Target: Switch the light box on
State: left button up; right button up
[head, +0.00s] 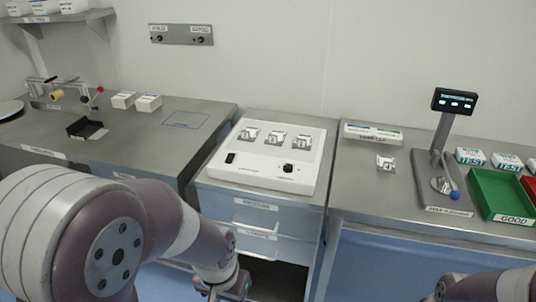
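A white box with a sloping top, which looks like the light box (265,179), stands on the middle cabinet. A black rocker switch (230,157) sits at the left of its front part, and a black knob (288,168) at the right. Three small numbered cards in clips (275,139) stand in a row on its top. I cannot tell whether it is lit. My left gripper (238,288) is low at the bottom edge, in front of and below the box, apart from it. My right gripper (440,292) is at the bottom right, partly cut off. The finger gaps of both are unclear.
The left bench holds a black tray (86,128), white boxes (148,103) and a roller stand (57,95). The right bench holds a stand with a display (453,101), a numbered card (385,163) and a green bin (500,194). Drawers (256,217) are below the box.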

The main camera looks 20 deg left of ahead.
aim_at(229, 159)
jog(key=i+j+z, duration=0.2)
jog(key=j, duration=0.15)
jog(key=i+j+z, duration=0.15)
jog(key=j, duration=0.25)
jog(key=i+j+z, duration=0.2)
jog(key=j, duration=0.2)
jog(key=i+j+z, duration=0.2)
jog(key=j, duration=0.2)
jog(key=k, duration=0.1)
